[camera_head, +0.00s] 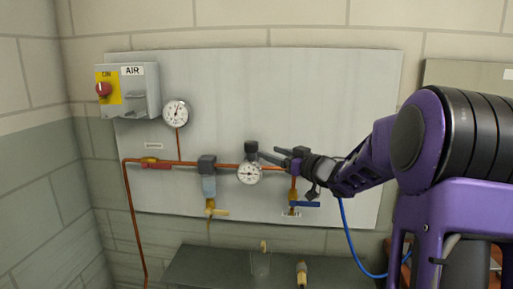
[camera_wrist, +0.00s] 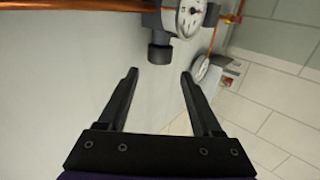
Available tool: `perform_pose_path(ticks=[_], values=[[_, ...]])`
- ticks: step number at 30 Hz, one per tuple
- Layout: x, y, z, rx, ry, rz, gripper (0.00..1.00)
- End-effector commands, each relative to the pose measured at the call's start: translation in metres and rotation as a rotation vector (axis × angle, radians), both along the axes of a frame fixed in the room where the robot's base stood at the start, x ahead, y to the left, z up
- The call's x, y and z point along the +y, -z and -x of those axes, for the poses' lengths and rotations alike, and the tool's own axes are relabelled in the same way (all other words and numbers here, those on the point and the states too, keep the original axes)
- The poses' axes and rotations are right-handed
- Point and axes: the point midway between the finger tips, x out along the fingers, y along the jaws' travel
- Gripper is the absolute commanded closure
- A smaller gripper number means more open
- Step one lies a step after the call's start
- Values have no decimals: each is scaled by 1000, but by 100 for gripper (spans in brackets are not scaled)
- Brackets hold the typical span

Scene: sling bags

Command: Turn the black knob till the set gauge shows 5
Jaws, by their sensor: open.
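The black knob (camera_head: 251,147) sits on top of the regulator on the copper air line. The small round white gauge (camera_head: 249,174) is just below it, on the front; its reading is too small to tell. In the wrist view the knob (camera_wrist: 160,54) lies ahead of my fingertips, roughly centred between them, and the gauge (camera_wrist: 190,17) is partly cut off by the top edge. My gripper (camera_head: 269,154) reaches in from the right, close to the knob. In the wrist view its two fingers (camera_wrist: 159,75) are spread with nothing between them, just short of the knob.
A larger gauge (camera_head: 176,113) stands upper left on the grey panel (camera_head: 320,90), below and right of an AIR switch box (camera_head: 130,92). A filter (camera_head: 208,186), a red-handled valve (camera_head: 156,163) and a blue-handled valve (camera_head: 304,204) flank the regulator. A dark bench (camera_head: 215,268) is below.

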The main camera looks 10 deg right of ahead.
Motion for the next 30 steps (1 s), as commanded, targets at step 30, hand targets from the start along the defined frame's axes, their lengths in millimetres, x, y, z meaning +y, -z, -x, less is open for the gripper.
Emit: perform_pose_path(ticks=[30], values=[[38,0,-65,-1,1,1,72]])
